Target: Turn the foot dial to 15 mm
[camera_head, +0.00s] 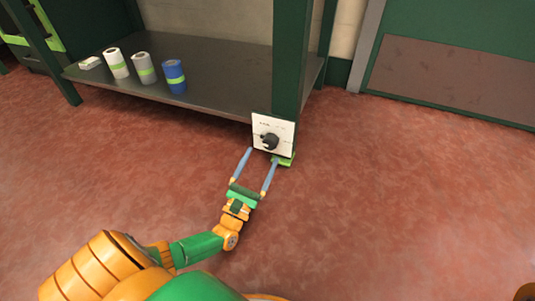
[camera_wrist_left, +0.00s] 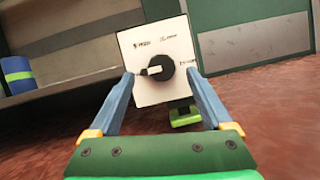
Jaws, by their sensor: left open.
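The foot dial is a black knob (camera_head: 269,141) on a white square plate (camera_head: 262,126), low on a dark green post. In the left wrist view the knob (camera_wrist_left: 158,68) has a pale pointer aimed left, and the plate (camera_wrist_left: 150,93) carries small printed marks, too blurred to read surely. My left gripper (camera_head: 260,157) is open just in front of the plate. In the left wrist view its two blue fingers stand either side of the knob, apart from it. My right gripper is not in view.
A green foot (camera_head: 284,161) sits under the post (camera_head: 289,65). A low grey shelf (camera_head: 215,75) at the left bears a white roll (camera_head: 116,64), a grey roll (camera_head: 144,69) and a blue roll (camera_head: 173,76). The red floor around my arm is clear.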

